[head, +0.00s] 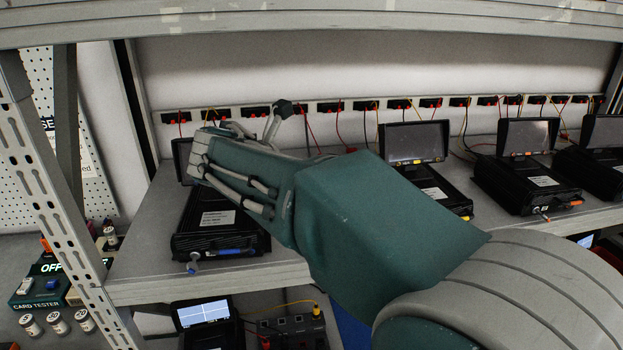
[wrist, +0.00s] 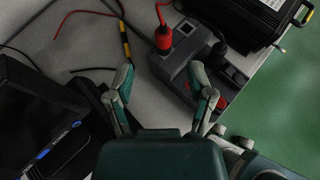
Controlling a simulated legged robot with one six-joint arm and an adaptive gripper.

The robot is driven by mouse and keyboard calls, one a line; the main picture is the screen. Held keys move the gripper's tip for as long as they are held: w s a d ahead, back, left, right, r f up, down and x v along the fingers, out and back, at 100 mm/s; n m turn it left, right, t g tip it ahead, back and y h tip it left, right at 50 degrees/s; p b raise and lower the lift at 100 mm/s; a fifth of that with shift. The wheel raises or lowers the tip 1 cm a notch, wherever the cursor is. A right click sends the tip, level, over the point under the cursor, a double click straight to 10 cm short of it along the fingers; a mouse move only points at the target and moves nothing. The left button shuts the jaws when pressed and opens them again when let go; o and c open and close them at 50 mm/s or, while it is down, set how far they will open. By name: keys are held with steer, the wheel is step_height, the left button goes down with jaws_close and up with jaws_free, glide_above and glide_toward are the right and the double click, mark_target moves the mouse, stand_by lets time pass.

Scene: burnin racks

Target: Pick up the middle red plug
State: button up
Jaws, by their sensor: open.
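In the wrist view a red plug (wrist: 163,38) stands in a grey socket block (wrist: 178,62), with a red cable rising from it. A dark plug or lead sits towards the block's right end, and small red parts show beside my right finger, partly hidden. I cannot tell which red plug is the middle one. My gripper (wrist: 163,76) is open, its fingers spread apart over the near side of the block, with nothing between them. In the head view my gripper (head: 258,118) is over the upper shelf, near the back wall; my arm hides the area under it.
A rail of black sockets (head: 330,107) with red and yellow leads runs along the back. Black units with screens (head: 414,142) stand on the upper shelf (head: 135,270). A metal rack post (head: 50,180) is at left. Loose cables (wrist: 85,14) lie beside the block.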

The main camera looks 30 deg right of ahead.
steer(key=shift+x, duration=3.9)
steer(key=shift+s+d, duration=0.1)
steer(key=shift+s, duration=0.05)
jaws_close()
